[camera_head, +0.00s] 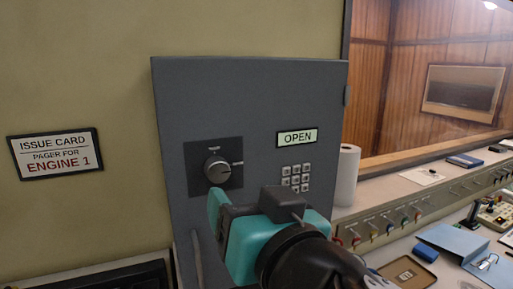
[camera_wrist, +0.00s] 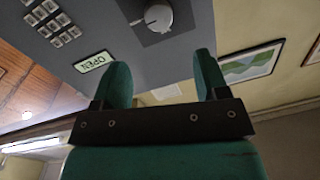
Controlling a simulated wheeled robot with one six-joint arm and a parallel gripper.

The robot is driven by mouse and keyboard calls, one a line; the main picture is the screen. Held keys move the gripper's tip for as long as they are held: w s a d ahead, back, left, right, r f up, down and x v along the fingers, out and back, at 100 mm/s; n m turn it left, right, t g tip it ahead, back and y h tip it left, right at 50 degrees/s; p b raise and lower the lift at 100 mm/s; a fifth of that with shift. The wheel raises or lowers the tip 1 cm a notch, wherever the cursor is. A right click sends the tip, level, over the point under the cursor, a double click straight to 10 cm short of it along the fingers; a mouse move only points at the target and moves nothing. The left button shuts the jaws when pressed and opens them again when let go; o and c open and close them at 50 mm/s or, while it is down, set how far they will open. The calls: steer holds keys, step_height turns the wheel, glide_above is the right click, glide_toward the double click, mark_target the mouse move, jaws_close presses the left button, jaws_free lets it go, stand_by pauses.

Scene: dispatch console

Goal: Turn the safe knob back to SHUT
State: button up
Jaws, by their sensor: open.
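The round silver-grey safe knob (camera_head: 217,169) sits on a dark square plate on the grey safe door (camera_head: 250,90). A light mark beside the knob points right. A lit sign (camera_head: 298,137) to the right of the knob reads OPEN. My teal gripper (camera_head: 245,203) is just below and right of the knob in the head view; one finger is partly hidden by its own body. In the wrist view, my gripper (camera_wrist: 162,77) is open and empty. The knob (camera_wrist: 158,17) lies beyond the gap between the fingertips, not between them. The OPEN sign (camera_wrist: 93,61) appears upside down there.
A keypad (camera_head: 296,178) is below the sign, partly behind my gripper. A white paper roll (camera_head: 346,175) stands right of the safe, beside the console (camera_head: 390,215) with several coloured knobs. A wall sign (camera_head: 55,153) about Engine 1 hangs at left.

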mark_target(220, 171)
steer(key=p+x, duration=0.5)
steer(key=x, duration=0.3)
steer(key=shift+w+r, duration=0.1)
steer(key=shift+w, duration=0.1)
steer(key=shift+w+a+p, duration=0.3)
steer(key=shift+w+a, duration=0.1)
steer(key=shift+w, duration=0.15)
steer(key=shift+c, duration=0.4)
steer(key=c, duration=0.8)
steer(key=shift+c, duration=0.2)
